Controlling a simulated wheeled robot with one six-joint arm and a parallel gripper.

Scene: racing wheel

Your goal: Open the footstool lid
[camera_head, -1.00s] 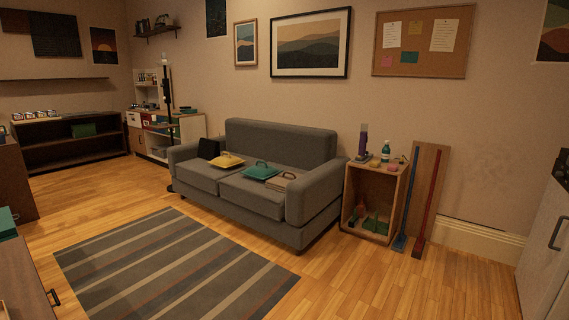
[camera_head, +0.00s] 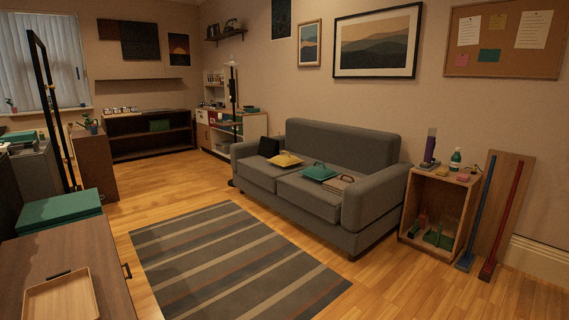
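I cannot make out a footstool for certain in this view. A green flat-topped box (camera_head: 60,211) sits on the wooden cabinet at the lower left; I cannot tell if it has a hinged lid. On the grey sofa (camera_head: 364,153) lie a yellow flat piece with a handle (camera_head: 285,160) and a teal one (camera_head: 319,172), with a third, paler one beside them. My gripper is not in view.
A striped rug (camera_head: 235,262) covers the floor before the sofa. The wooden cabinet (camera_head: 112,270) with a tray (camera_head: 62,297) stands at the lower left. A wooden crate (camera_head: 440,211) stands right of the sofa. Wood floor is clear around the rug.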

